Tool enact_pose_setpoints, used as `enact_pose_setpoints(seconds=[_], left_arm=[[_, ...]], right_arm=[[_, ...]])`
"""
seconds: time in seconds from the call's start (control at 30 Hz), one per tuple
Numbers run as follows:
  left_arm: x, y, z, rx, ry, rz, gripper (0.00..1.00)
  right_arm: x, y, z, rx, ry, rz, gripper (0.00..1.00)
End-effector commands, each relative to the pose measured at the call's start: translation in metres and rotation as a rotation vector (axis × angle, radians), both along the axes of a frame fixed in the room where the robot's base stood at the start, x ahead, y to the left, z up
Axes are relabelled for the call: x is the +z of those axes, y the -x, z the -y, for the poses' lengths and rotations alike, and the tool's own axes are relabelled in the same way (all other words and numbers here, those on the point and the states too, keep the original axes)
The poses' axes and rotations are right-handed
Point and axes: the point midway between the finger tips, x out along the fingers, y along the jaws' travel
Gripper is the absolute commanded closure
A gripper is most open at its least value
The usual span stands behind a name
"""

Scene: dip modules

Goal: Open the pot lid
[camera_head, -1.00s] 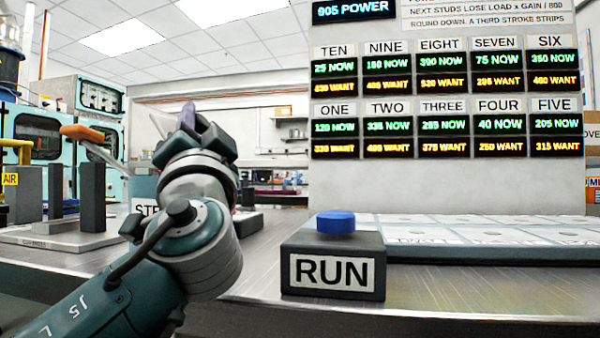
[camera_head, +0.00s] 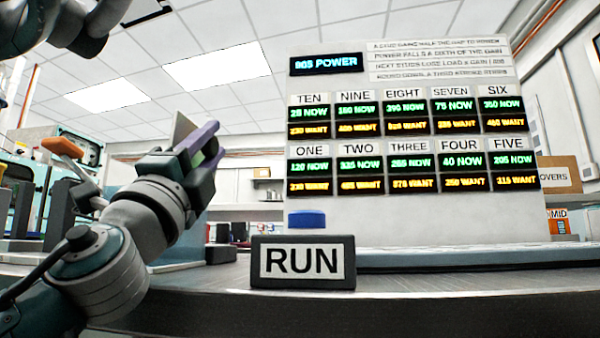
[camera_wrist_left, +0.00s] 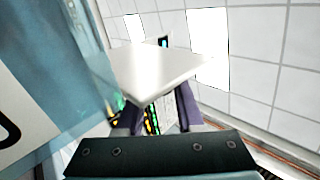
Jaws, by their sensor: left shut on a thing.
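No pot is plainly visible in either view. My left gripper (camera_head: 200,147) is raised left of the tall display panel, its purple fingers shut on a thin pale plate (camera_head: 181,131). In the left wrist view the plate (camera_wrist_left: 152,74) is flat, white and roughly square, held tilted at the fingertips (camera_wrist_left: 158,108). It hides part of what lies beyond it. I cannot tell whether this plate is the lid. My right gripper is not in view.
An orange-handled lever (camera_head: 63,147) stands at left. A cardboard box marked OVERS (camera_head: 558,176) is at right.

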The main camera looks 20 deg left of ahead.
Motion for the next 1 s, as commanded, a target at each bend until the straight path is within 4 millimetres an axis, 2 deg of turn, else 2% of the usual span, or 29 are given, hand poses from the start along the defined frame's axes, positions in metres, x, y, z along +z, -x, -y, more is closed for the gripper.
enact_pose_setpoints(seconds=[0.57, 0.6, 0.83, 1.0], left_arm=[[0.0018, 0.0007, 0.0017, 0.0, -0.029, -0.001, 1.0], [0.0018, 0.0006, 0.0016, 0.0, -0.029, -0.001, 0.59], [0.0005, 0.0001, 0.0016, -0.001, -0.028, -0.004, 0.35], [-0.0002, -0.0001, 0.0015, -0.001, -0.027, -0.006, 0.35]], right_arm=[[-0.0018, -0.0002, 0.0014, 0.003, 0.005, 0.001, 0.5], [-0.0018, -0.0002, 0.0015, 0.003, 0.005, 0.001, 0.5], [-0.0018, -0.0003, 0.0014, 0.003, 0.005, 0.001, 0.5], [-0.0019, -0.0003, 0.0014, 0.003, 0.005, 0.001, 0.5]])
